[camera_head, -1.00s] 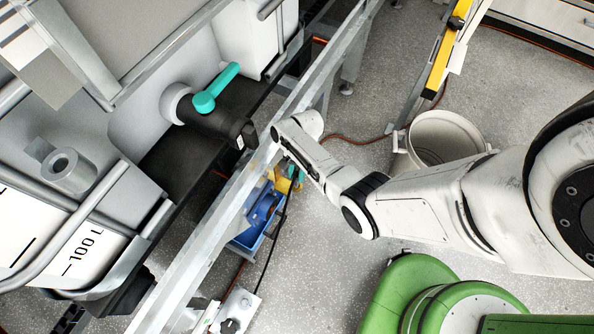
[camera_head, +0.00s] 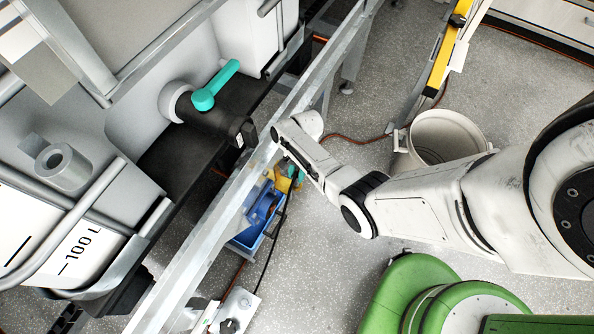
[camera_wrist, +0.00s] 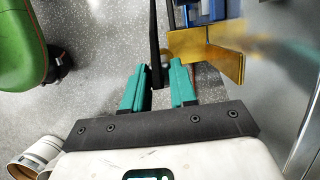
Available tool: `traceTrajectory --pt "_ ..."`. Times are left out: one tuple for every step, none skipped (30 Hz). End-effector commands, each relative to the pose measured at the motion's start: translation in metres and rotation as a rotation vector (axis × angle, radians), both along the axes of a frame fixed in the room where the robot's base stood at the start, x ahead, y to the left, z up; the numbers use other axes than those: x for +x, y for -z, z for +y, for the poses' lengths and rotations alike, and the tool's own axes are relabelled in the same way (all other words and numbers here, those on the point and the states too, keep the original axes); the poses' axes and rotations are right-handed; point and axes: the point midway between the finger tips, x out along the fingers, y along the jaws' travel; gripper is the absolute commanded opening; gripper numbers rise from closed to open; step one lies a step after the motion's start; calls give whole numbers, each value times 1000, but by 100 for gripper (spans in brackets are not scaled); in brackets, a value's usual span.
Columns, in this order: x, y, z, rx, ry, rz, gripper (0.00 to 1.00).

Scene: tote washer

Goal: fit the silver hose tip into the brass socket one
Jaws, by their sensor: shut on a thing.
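My gripper (camera_wrist: 157,88) has teal fingers, shut on a black hose (camera_wrist: 154,35) that runs up between them in the wrist view. A small brownish-grey end piece shows between the fingers; I cannot tell whether it is the silver tip. A brass bracket (camera_wrist: 205,45) with a flared plate stands just right of the fingers, beside the hose. No socket opening can be made out, and I cannot tell which socket is one. In the head view my gripper (camera_head: 292,173) is largely hidden by my wrist, next to the yellow-brass part (camera_head: 283,184), below the metal rail.
A long metal rail (camera_head: 215,237) crosses the head view beside the black outlet valve (camera_head: 215,120) with its teal handle (camera_head: 216,87). A white bucket (camera_head: 447,137) stands to the right. A metal wall (camera_wrist: 275,90) closes the wrist view's right.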

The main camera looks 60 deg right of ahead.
Motion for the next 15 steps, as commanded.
traceTrajectory --pt "0 0 0 0 0 0 0" --pt "0 0 0 0 0 0 0" --pt "0 0 0 0 0 0 0" --pt "0 0 0 0 0 0 0" --pt "0 0 0 0 0 0 0" --pt "0 0 0 0 0 0 0" --pt "0 0 0 0 0 0 0" --pt "0 0 0 0 0 0 0" --pt "0 1 0 0 0 0 0" --pt "0 1 0 0 0 0 0" --pt "0 1 0 0 0 0 0" --pt "0 2 0 0 0 0 0" --pt "0 2 0 0 0 0 0" --pt "0 3 0 0 0 0 0" --pt "0 3 0 0 1 0 0"
